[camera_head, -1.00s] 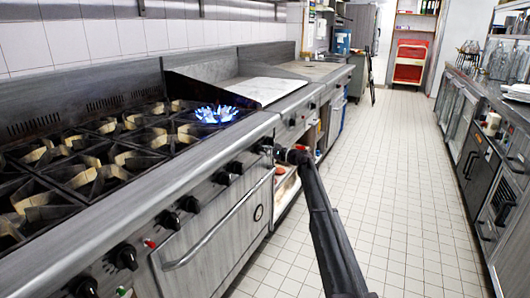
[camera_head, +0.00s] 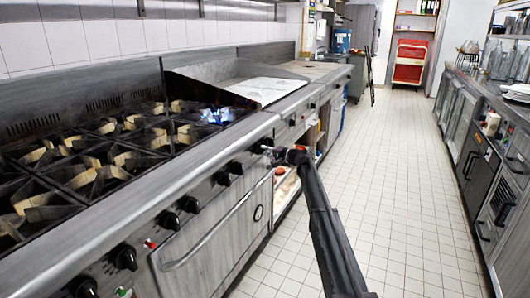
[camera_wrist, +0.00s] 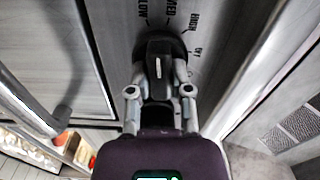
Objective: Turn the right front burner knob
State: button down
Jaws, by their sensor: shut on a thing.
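The right front burner knob (camera_wrist: 160,48) is black and sits on the stove's front panel, with LOW, HIGH and OFF marks readable around it in the wrist view. My gripper (camera_wrist: 159,68) is shut on this knob, with a grey finger on each side. In the head view my gripper (camera_head: 272,152) reaches the right end of the knob row and largely hides the knob. The right front burner (camera_head: 217,115) shows a small blue flame.
Several other black knobs (camera_head: 125,257) line the panel to the left. An oven door handle (camera_head: 212,238) runs below them. A flat griddle (camera_head: 268,90) is beyond the burners. The tiled aisle floor (camera_head: 400,200) is clear, with a counter at right.

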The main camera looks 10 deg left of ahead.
jog(key=n, duration=0.3)
jog(key=shift+a+n, duration=0.1)
jog(key=shift+n, duration=0.2)
dwell(0.4)
jog(key=c, duration=0.5)
grip_release()
jog(key=shift+c, duration=0.2)
jog(key=v, duration=1.2)
jog(key=shift+s, duration=0.1)
